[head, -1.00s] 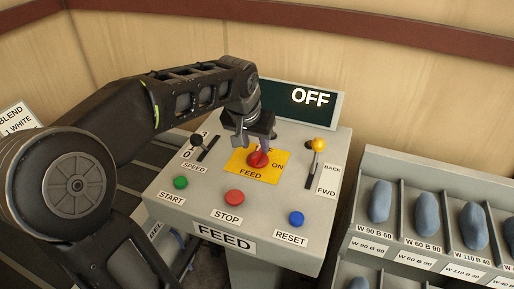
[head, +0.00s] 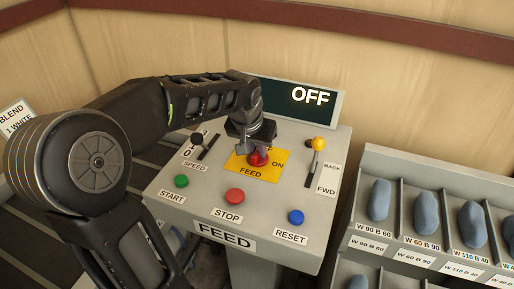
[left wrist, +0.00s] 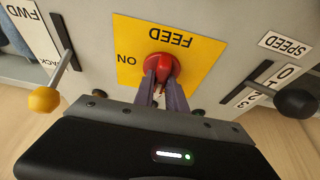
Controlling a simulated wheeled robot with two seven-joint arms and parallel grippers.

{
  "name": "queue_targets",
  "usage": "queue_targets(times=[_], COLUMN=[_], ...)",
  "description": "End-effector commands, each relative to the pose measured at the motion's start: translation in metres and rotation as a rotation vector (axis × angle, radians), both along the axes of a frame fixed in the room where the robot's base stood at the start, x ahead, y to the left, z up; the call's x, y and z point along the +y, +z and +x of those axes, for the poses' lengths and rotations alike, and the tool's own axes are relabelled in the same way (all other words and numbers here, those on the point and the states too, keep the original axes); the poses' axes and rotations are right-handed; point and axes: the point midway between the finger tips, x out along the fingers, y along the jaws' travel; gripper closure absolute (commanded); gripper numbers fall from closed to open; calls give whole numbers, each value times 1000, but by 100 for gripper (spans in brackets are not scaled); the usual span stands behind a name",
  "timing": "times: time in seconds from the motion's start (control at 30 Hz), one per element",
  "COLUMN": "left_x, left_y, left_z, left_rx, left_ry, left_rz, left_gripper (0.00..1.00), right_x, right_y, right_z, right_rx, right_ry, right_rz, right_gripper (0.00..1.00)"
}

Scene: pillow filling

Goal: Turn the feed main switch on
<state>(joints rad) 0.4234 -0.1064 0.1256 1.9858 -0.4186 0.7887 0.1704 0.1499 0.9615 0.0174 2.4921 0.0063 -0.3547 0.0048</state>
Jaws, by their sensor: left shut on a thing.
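The red feed main switch (head: 257,159) sits on a yellow plate (head: 244,173) marked FEED and ON, in the middle of the grey console. The dark display (head: 312,104) behind it reads OFF. My left gripper (head: 254,150) reaches down over the plate and is shut on the red switch. In the left wrist view the two fingers (left wrist: 160,88) close on the red switch (left wrist: 163,65) from below in the picture. The fingers partly cover the switch. My right gripper is not in view.
A black-knobbed speed lever (head: 197,139) and a yellow-knobbed direction lever (head: 319,144) flank the plate. Green start (head: 181,181), red stop (head: 235,196) and blue reset (head: 297,217) buttons line the front. A rack (head: 400,205) with blue-grey pieces stands at right.

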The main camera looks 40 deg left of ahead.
Motion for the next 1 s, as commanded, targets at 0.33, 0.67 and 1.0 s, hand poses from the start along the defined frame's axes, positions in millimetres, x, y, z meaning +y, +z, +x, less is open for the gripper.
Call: queue_targets(times=[0.33, 0.67, 1.0], left_x=[0, 0, 1], left_y=[0, 0, 0], left_z=[0, 0, 0], left_rx=[0, 0, 0], left_ry=[0, -26, -188], left_rz=[0, 1, -1], left_gripper=[100, 100, 100], right_x=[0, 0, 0], right_y=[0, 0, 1], right_z=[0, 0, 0], right_rx=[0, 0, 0], right_ry=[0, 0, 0], right_rz=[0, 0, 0], right_gripper=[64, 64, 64])
